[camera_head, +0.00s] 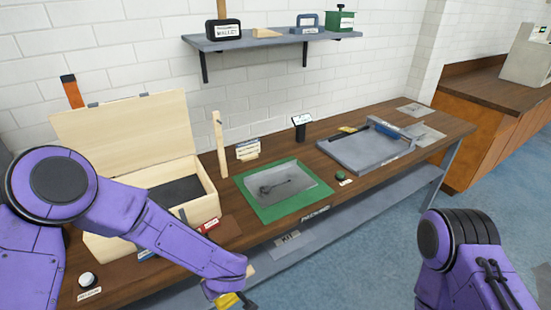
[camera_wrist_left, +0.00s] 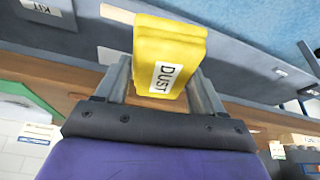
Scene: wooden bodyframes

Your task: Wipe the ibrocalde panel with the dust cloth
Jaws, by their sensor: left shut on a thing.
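My left gripper (camera_wrist_left: 165,88) is shut on a folded yellow dust cloth (camera_wrist_left: 170,50) with a white label reading DUST. In the head view the yellow cloth (camera_head: 229,300) shows only in part at the bottom, in front of the bench's front edge and apart from the panel. A grey panel (camera_head: 300,178) with a dark smudge-like mark lies on a green mat or frame (camera_head: 282,212) in the middle of the bench; I cannot read a name on it. My right arm shows at the lower right, but its gripper is out of view.
An open wooden box (camera_head: 204,205) stands at the left of the bench (camera_head: 330,205), partly behind my left arm. A grey board (camera_head: 350,158) with a blue tool lies to the right. A small dark green object (camera_head: 340,176) sits beside the mat. A wall shelf (camera_head: 270,40) hangs above.

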